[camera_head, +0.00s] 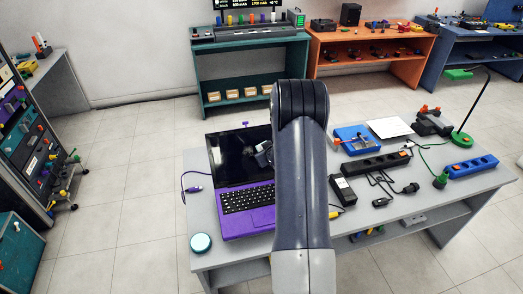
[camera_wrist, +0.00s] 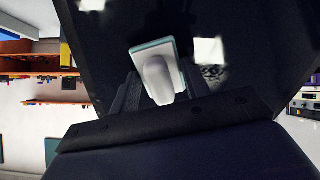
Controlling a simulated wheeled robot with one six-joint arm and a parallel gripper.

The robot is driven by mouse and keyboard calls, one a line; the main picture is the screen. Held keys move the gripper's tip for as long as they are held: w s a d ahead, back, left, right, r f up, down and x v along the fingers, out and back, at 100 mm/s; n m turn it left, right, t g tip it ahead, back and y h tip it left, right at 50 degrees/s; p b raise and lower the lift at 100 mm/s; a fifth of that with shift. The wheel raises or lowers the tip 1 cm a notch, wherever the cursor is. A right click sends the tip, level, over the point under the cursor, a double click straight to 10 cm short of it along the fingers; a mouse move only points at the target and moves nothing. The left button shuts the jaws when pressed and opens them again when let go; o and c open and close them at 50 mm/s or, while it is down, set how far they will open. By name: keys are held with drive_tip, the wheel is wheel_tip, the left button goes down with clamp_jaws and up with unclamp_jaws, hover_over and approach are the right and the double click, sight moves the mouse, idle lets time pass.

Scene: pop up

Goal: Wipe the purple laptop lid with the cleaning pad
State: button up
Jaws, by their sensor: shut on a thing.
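The purple laptop (camera_head: 248,222) stands open on the grey table, its keyboard and dark screen (camera_head: 228,158) facing me. The outer side of its lid is hidden. My gripper (camera_head: 263,152) is in front of the right part of the screen, partly hidden by my arm. In the wrist view it is shut on the cleaning pad (camera_wrist: 156,50), a pale handle on a block with a teal edge. Behind the pad is a dark, glossy surface with bright reflections, apparently the screen. I cannot tell whether the pad touches it.
A purple cable lies left of the laptop. To the right are a black box (camera_head: 343,191), a black power strip (camera_head: 377,162), a blue tray (camera_head: 355,140) and loose cables.

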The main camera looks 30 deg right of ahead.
drive_tip(key=shift+s+d+r+p, duration=0.1)
drive_tip(key=shift+s+d+p, duration=0.1)
drive_tip(key=shift+d, duration=0.2)
drive_tip(key=shift+s+d+r+p, duration=0.1)
drive_tip(key=shift+d+p, duration=0.1)
drive_tip(key=shift+d, duration=0.15)
drive_tip(key=shift+d+f, duration=0.15)
drive_tip(key=shift+f, duration=0.05)
drive_tip(key=shift+w, duration=0.1)
